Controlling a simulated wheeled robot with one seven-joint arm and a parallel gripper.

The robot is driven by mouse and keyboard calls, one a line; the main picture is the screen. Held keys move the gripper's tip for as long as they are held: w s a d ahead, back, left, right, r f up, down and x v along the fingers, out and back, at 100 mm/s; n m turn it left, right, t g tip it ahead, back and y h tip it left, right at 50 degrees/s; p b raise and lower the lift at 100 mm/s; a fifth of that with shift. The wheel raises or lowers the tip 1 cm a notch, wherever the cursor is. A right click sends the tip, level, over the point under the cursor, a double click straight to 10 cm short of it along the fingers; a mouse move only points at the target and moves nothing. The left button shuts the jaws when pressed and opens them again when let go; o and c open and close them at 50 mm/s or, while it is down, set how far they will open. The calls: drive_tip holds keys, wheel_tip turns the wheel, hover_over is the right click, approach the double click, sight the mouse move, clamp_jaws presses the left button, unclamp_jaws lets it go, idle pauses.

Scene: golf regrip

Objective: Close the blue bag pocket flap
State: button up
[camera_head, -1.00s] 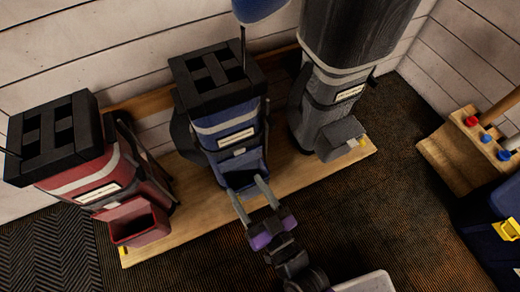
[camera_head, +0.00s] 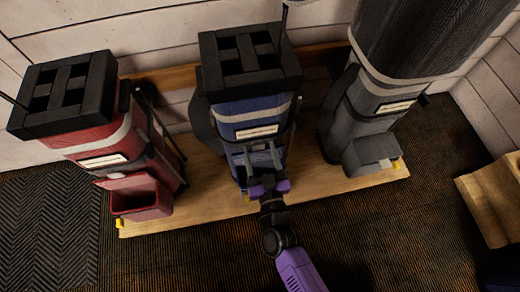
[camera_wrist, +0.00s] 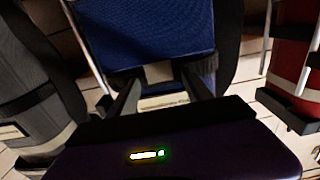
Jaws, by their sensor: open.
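The blue bag (camera_head: 249,109) stands upright on the wooden platform, between a red and a grey bag. My gripper (camera_head: 260,148) is open at the bag's front, below its white label, with a finger to each side. It covers most of the pocket, so the flap's position cannot be told in the head view. In the wrist view, my gripper (camera_wrist: 162,88) has its two dark fingers apart, near a blue panel (camera_wrist: 147,28) of the bag. A pale label shows between the fingers. Whether the fingers touch the bag cannot be told.
The red bag (camera_head: 96,140) has an open front pocket (camera_head: 141,200) at left. The grey bag (camera_head: 375,115) with its grey pocket (camera_head: 372,152) stands close at right. The wooden platform (camera_head: 215,200) ends at the dark carpet. A wooden block (camera_head: 490,195) is at far right.

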drive_tip(key=shift+w+a, duration=0.1)
drive_tip(key=shift+w, duration=0.25)
clamp_jaws()
idle(1.2)
